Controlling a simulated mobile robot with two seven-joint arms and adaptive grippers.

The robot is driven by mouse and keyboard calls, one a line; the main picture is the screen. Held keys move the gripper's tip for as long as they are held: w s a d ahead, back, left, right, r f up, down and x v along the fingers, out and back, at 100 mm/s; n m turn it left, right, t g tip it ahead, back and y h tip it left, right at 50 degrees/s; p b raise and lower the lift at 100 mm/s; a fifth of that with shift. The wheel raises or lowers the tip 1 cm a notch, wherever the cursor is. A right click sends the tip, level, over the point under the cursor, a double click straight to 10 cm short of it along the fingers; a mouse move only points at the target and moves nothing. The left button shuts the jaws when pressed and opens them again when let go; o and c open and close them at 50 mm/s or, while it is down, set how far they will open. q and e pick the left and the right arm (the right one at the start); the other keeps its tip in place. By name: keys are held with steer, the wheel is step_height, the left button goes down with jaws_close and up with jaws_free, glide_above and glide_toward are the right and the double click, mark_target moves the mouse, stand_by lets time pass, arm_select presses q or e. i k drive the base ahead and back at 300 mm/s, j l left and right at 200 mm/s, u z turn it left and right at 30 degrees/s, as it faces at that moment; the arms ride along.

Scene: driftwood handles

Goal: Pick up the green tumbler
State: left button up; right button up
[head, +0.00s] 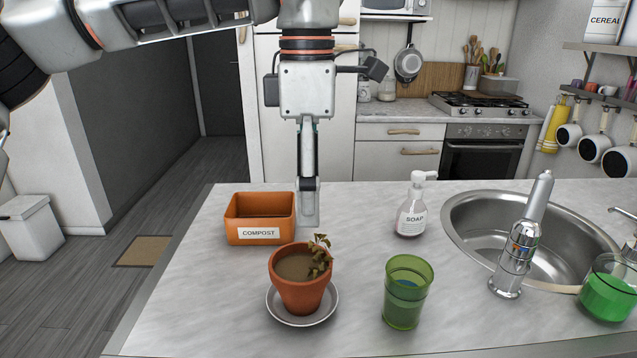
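The green tumbler (406,306) stands upright near the front of the counter, right of the potted plant. It is see-through, and something bluish shows inside it. My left gripper (308,222) hangs pointing down behind the plant pot, just right of the compost box. It is up and left of the tumbler in the head view and apart from it. I see its fingers edge-on, so their opening is hidden; nothing shows held in it. My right gripper is not in view.
A wilted plant in a terracotta pot (300,288) stands on a saucer (273,308) left of the tumbler. An orange compost box (236,219), a soap bottle (412,212), a silver upright device (518,245), a sink (462,222) and a glass of green liquid (607,297) surround it.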

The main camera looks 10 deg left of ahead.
mark_target(408, 280)
steer(key=k, duration=1)
